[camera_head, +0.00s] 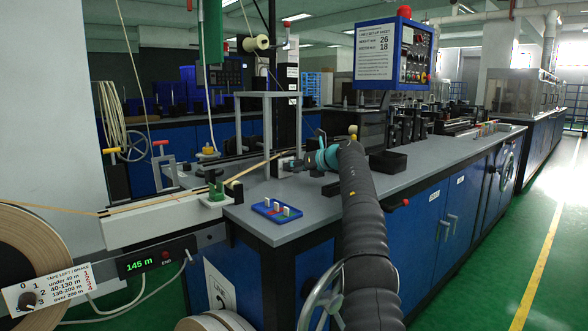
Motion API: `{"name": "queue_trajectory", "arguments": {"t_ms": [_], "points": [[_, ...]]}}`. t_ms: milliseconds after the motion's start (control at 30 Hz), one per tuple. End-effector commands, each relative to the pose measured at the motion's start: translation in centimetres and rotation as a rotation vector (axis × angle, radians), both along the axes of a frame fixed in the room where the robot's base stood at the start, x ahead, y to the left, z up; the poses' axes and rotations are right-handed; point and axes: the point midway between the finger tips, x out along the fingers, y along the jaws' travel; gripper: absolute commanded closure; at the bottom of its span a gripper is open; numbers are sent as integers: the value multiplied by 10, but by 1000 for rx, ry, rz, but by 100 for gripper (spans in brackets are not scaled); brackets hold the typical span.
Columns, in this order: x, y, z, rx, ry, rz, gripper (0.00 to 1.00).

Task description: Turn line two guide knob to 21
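My gripper (296,164) is at the left end of my arm, above the grey bench top. It points left at a small light-faced block (283,160) by the dark upright post. The gripper is small and dark here, so I cannot tell whether its fingers are open or touch anything. I cannot make out a guide knob or the number 21; a knob there may be hidden by the gripper. A dark knob (28,299) with a numbered scale sits on the white tape-left plate at lower left. A setup sheet (374,52) shows 26 and 18.
A blue tray (276,210) with small coloured pieces lies at the bench's front left. A black bin (388,162) stands right of my arm. The control panel (412,54) hangs above the bench. A green display (138,265) reads 145 m. Green floor is clear at right.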

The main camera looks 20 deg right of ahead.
Motion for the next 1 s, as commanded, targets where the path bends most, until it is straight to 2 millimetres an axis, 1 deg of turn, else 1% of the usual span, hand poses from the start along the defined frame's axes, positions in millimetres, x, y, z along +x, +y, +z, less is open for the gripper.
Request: {"name": "queue_trajectory", "arguments": {"t_ms": [267,567,767,1000], "points": [[-2,-1,1,0,1,0,65],[-18,-11,8,0,2,0,65],[-43,-25,18,0,1,-1,65],[-78,-47,33,-1,-1,-2,65]]}}
